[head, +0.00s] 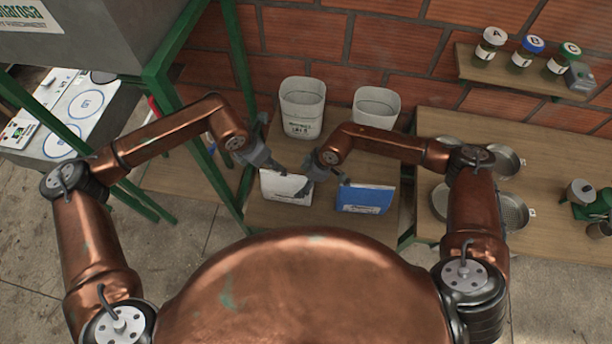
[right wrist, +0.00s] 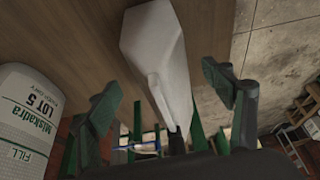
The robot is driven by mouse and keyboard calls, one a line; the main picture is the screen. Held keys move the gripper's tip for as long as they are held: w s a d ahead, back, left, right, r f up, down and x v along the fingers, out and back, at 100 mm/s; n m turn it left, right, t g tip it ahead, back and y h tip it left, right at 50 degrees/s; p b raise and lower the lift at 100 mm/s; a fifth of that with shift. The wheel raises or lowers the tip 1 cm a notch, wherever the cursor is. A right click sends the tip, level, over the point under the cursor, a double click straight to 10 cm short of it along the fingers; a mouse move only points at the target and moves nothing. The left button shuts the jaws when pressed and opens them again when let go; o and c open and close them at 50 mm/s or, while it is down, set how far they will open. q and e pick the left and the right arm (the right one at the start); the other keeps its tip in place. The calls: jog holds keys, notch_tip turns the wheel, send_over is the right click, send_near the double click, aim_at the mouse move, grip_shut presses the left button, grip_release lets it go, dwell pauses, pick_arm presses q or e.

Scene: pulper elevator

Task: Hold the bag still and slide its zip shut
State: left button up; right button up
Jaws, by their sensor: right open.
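A white bag (head: 285,187) stands upright on the low wooden bench. It also shows in the right wrist view (right wrist: 157,55), with a narrow ridge running towards the camera. My right gripper (head: 303,184) is at the right end of the white bag's top edge. In the right wrist view the right gripper (right wrist: 160,80) has its fingers spread apart with the bag between them, and neither finger visibly touches it. My left gripper (head: 277,166) is just above and behind the bag's left part; its fingers are too small to read. The zip and its slider cannot be made out.
A blue packet (head: 366,199) stands close to the right of the white bag. Two white bins (head: 302,105) (head: 376,107) stand behind on the bench (head: 275,216). A green frame post (head: 238,60) rises at the left. Metal pans (head: 508,160) lie on the right table.

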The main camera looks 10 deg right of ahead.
jog(key=shift+x, duration=1.3)
jog(key=shift+c, duration=0.5)
